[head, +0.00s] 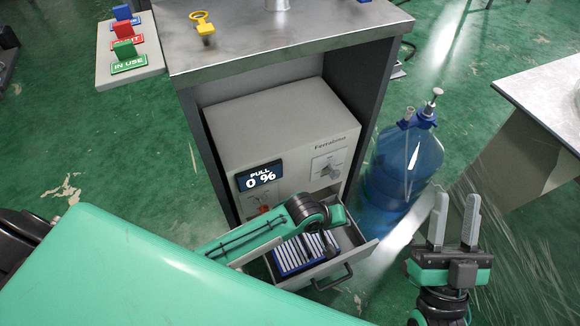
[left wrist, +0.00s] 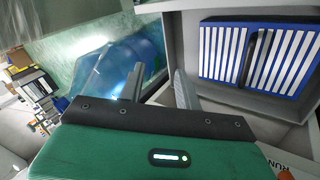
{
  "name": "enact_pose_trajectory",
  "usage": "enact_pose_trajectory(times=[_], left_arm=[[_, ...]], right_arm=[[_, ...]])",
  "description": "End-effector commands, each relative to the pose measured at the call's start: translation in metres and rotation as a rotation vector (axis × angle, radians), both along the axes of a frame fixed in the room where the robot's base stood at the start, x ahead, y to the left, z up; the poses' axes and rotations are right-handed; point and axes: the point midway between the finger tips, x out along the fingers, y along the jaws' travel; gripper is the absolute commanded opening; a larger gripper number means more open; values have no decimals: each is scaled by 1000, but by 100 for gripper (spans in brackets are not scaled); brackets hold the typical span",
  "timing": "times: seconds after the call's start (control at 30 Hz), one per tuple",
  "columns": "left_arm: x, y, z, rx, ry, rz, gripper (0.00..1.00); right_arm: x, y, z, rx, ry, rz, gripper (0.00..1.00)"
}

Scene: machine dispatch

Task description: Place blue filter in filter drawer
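The blue filter (head: 292,256), with white stripes, lies inside the open filter drawer (head: 352,238), partly covered by my left arm in the head view. In the left wrist view the filter (left wrist: 258,55), with a black handle across its middle, lies within the grey drawer walls (left wrist: 180,35). I cannot tell whether it sits fully flat. My left gripper (left wrist: 157,88) has its fingers apart with nothing between them, beside the drawer; its fingertips are hidden in the head view. My right gripper (head: 453,222) is open and empty, to the right of the drawer.
The machine (head: 262,130) shows "PULL 0 %" and stands in a metal-topped cabinet (head: 290,35). A blue water bottle (head: 400,165) stands on the floor to its right. A sign board (head: 128,50) is at upper left, and a white table (head: 550,95) at right.

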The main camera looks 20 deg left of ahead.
Motion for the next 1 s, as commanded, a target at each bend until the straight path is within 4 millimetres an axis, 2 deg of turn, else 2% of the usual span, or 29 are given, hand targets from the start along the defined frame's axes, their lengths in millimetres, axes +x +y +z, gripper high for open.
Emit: enact_pose_trajectory(times=[0.03,0.13,0.27,0.43,0.6,0.7,0.8,1.0], left_arm=[[-1,-11,19,-58,-113,-35,34],[2,-23,64,-134,-370,-90,34],[0,-19,131,-171,-725,-110,34],[-18,14,224,-101,-1195,-57,34],[-57,61,307,84,-1605,56,34],[-81,84,341,201,-1771,121,34],[-98,98,362,287,-1874,168,34],[-110,106,374,343,-1936,197,34]], right_arm=[[0,0,0,0,0,0,36],[0,0,0,0,-1,0,36],[0,0,1,1,-2,0,36],[0,0,1,1,-2,1,36],[0,0,1,1,-2,0,36],[0,0,1,1,-2,0,36],[0,0,1,1,-2,0,36],[0,0,0,0,-1,0,36]])
